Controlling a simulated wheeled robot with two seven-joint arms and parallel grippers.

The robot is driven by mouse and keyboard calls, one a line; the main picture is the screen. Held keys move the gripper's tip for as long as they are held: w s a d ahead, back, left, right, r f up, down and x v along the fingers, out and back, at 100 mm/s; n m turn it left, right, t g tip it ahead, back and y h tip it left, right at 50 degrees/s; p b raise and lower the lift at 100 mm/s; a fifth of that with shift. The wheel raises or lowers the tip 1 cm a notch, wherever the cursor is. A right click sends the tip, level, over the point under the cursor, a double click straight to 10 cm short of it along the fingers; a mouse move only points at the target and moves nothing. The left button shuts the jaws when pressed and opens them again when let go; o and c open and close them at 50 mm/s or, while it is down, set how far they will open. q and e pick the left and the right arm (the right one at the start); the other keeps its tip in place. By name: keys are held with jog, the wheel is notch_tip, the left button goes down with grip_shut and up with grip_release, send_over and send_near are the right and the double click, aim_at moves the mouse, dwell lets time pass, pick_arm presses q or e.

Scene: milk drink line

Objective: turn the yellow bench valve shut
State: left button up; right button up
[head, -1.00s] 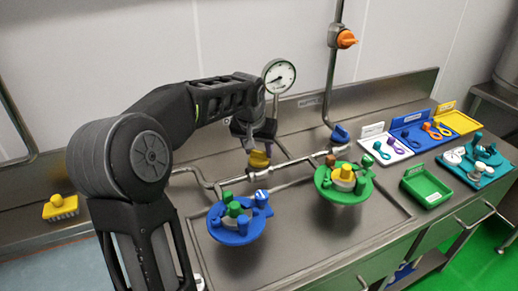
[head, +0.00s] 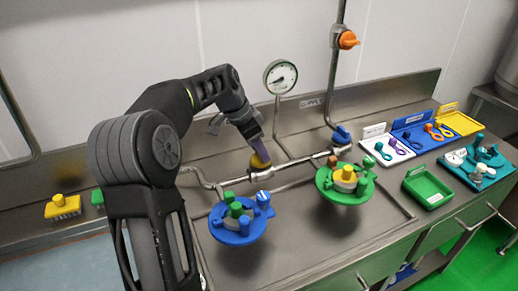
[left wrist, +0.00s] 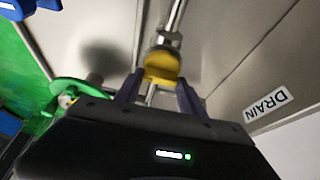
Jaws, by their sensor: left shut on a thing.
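The yellow bench valve (head: 261,161) sits on the steel pipe along the back of the bench, left of the gauge stem. My left gripper (head: 258,152) reaches down onto it from above, its purple fingers at the handle. In the left wrist view the yellow valve handle (left wrist: 161,66) lies between the two fingers of the left gripper (left wrist: 159,92), which is shut on it. The wrist and fingers hide part of the handle in the head view, so its exact angle is hard to tell. My right gripper is not in view.
A round gauge (head: 280,77) stands behind the valve. An orange valve (head: 347,40) is on the upright pipe and a blue valve (head: 341,135) is lower. A blue wheel-like fixture (head: 237,232) and a green one (head: 328,193) stand in front. A DRAIN label (left wrist: 266,104) shows nearby.

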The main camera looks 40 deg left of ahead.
pick_arm(q)
jog(key=shift+m, duration=0.3)
jog(key=o, duration=1.4)
jog(key=shift+c, duration=0.2)
jog(key=shift+r, duration=0.1)
jog(key=v, duration=0.7)
jog(key=shift+r, duration=0.35)
jog(key=shift+a, duration=0.1)
